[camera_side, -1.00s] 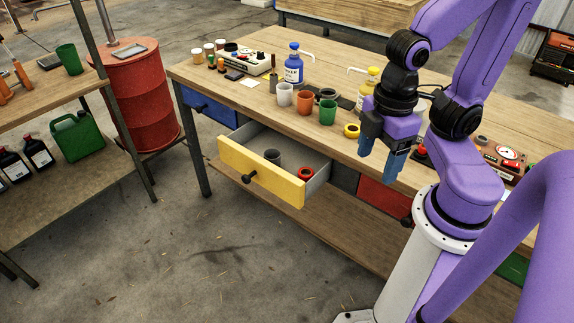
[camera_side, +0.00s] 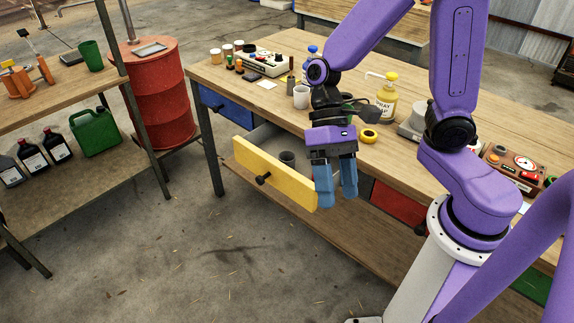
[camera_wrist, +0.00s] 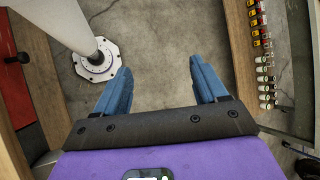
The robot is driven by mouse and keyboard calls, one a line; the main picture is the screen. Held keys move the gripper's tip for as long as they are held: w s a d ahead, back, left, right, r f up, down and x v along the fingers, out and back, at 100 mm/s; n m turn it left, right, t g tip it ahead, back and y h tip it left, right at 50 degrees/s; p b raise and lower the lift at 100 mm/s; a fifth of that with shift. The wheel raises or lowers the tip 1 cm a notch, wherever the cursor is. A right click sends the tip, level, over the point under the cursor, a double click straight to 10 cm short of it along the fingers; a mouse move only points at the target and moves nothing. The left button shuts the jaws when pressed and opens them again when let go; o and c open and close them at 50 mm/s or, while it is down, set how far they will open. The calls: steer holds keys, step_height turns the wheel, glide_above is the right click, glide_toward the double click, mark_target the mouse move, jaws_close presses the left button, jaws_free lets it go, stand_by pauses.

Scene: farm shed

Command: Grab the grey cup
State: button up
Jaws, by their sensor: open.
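A small grey cup (camera_side: 287,158) stands in the open drawer with the yellow front (camera_side: 272,172), close behind that front. Only its upper part shows in the side view. My gripper (camera_side: 336,197) is open with its blue fingers pointing down, to the right of the cup and near the drawer's right end. Nothing shows between the fingers. In the wrist view my gripper (camera_wrist: 160,92) has its fingers wide apart over the concrete floor, and the grey cup is not in that view. My arm hides part of the drawer.
A whitish cup (camera_side: 301,97) stands on the workbench behind the drawer. A red drum (camera_side: 157,95) stands left of the bench. Floor before the drawer is clear.

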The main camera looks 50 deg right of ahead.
steer(key=w+a+f+m+t+y, duration=0.1)
steer(key=w+a+m+t+y, duration=0.15)
steer(key=w+m+y, duration=0.35)
steer(key=w+a+f+m+t+y, duration=0.1)
steer(key=w+a+m, duration=0.2)
steer(key=w+m, duration=0.3)
steer(key=w+d+f+m+t, duration=0.35)
steer(key=w+m+t, duration=0.25)
steer(key=w, duration=0.3)
steer(key=w+d+f+m+t, duration=0.2)
steer(key=w+d+m+t, duration=0.35)
steer(key=w, duration=0.25)
steer(key=d+f+m+t+h, duration=0.2)
steer(key=d+f+m+h, duration=0.45)
steer(key=d, duration=0.35)
steer(key=d+f+m+t+h, duration=0.3)
steer(key=d+f+m+h, duration=0.2)
steer(key=d+m, duration=0.3)
steer(key=n, duration=0.1)
glide_toward(281, 157)
steer(key=shift+x, duration=1.2)
steer(key=shift+w+f, duration=0.15)
steer(key=shift+w, duration=0.1)
steer(key=shift+x, duration=2.25)
steer(key=shift+d, duration=0.1)
